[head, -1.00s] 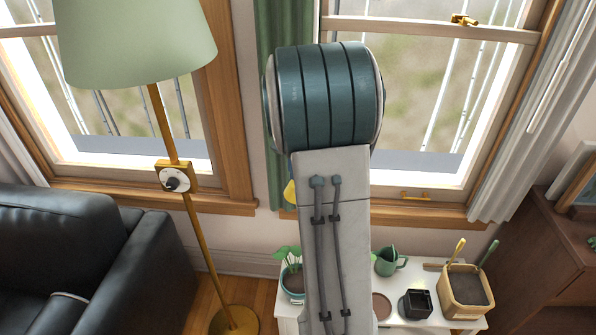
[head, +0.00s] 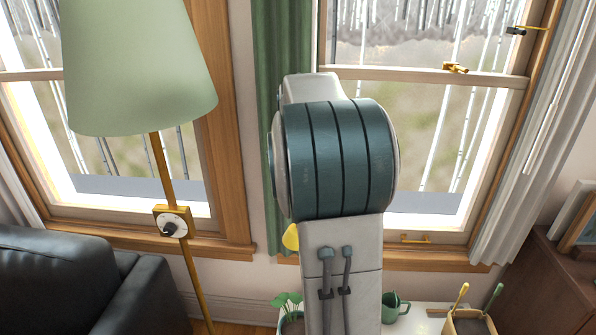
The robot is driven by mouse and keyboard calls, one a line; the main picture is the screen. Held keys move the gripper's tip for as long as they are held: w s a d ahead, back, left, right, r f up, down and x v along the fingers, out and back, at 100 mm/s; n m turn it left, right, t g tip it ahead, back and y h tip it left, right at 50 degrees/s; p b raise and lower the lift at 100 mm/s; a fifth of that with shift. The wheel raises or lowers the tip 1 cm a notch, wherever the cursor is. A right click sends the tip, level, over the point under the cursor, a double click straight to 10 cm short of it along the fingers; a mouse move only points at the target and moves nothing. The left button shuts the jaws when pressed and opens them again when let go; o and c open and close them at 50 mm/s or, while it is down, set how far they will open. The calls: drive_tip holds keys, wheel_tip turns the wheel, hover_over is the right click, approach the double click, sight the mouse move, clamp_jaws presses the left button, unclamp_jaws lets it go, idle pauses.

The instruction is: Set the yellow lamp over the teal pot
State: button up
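A yellow piece (head: 291,237), which looks like part of the yellow lamp, peeks out left of my arm in the head view, in front of the wall by the green curtain. The rest of it is hidden behind my arm. The teal pot (head: 282,328) with a green leafy plant is at the bottom edge, left of my arm, and only its top shows. The yellow piece appears above the pot in the picture; the true gap cannot be told. My gripper is hidden, so its hold cannot be seen.
A white table (head: 420,318) carries a green watering can (head: 394,307) and a wooden planter (head: 468,322) right of my arm. A floor lamp with pale green shade (head: 138,70) and a black sofa (head: 75,285) stand left. A wooden cabinet (head: 560,285) is right.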

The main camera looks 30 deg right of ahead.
drive_tip(key=shift+r, duration=2.35)
drive_tip(key=s+a+f+n+t, duration=0.1)
drive_tip(key=s+a+f+n, duration=0.4)
drive_tip(key=s+a, duration=0.4)
drive_tip(key=s+a+f+n+t, duration=0.2)
drive_tip(key=s+a+f+n, duration=0.3)
drive_tip(key=s+a, duration=0.5)
drive_tip(key=shift+f+n, duration=0.25)
drive_tip(key=shift+n, duration=0.25)
drive_tip(key=shift+c, duration=0.7)
drive_tip(key=shift+d, duration=0.2)
